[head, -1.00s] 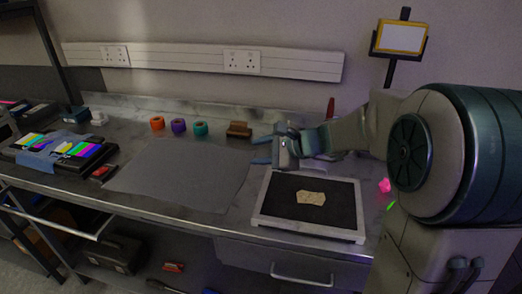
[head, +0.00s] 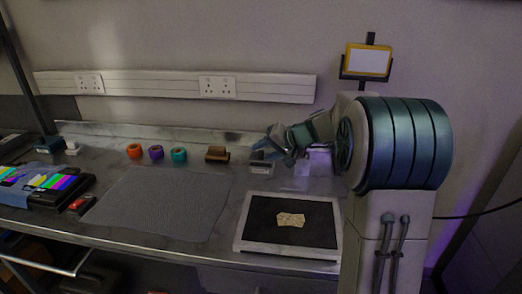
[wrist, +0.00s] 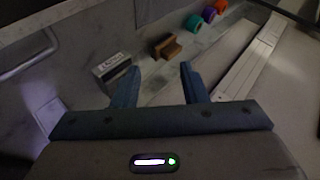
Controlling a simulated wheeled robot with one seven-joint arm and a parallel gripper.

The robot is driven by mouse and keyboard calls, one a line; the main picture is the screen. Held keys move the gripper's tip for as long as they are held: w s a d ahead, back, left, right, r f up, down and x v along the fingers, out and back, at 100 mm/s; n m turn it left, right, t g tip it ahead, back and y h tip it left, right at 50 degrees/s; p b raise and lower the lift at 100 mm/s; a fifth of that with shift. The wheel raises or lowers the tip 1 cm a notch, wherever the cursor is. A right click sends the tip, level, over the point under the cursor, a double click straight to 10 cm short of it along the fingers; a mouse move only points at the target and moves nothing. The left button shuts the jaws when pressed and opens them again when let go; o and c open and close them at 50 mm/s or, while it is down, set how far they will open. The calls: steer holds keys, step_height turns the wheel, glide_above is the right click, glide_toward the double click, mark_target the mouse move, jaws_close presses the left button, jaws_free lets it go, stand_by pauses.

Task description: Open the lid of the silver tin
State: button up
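A small silver-grey tin with a pale label (wrist: 112,68) stands on the bench, left of and beyond my fingers in the wrist view. It also shows in the head view as a small grey box (head: 262,163), partly covered by my gripper. Its lid looks shut, though the view is dim. My gripper (wrist: 160,75) is open, with its two blue fingers apart and nothing between them. In the head view my gripper (head: 272,148) hangs close above the tin; I cannot tell whether it touches.
A brown block (head: 217,154) stands left of the tin, with teal (head: 179,155), purple (head: 156,152) and orange (head: 134,151) tape rolls beyond. A framed dark tray (head: 265,247) holding a beige piece (head: 291,219) lies in front. A grey mat (head: 160,203) covers the bench's middle.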

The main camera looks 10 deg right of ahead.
mark_target(262, 151)
steer(key=w+d+n+h+p, duration=0.1)
steer(key=w+d+n+h, duration=0.1)
steer(key=w+d+n, duration=0.6)
steer(key=shift+n, duration=0.3)
steer(key=p+x, duration=0.1)
steer(key=x, duration=0.3)
steer(key=a+p+x, duration=0.1)
steer(key=x, duration=0.3)
steer(key=s+p+x, duration=0.1)
steer(key=x, duration=0.4)
steer(key=shift+s+a+f, duration=0.1)
steer(key=shift+a, duration=0.05)
jaws_close()
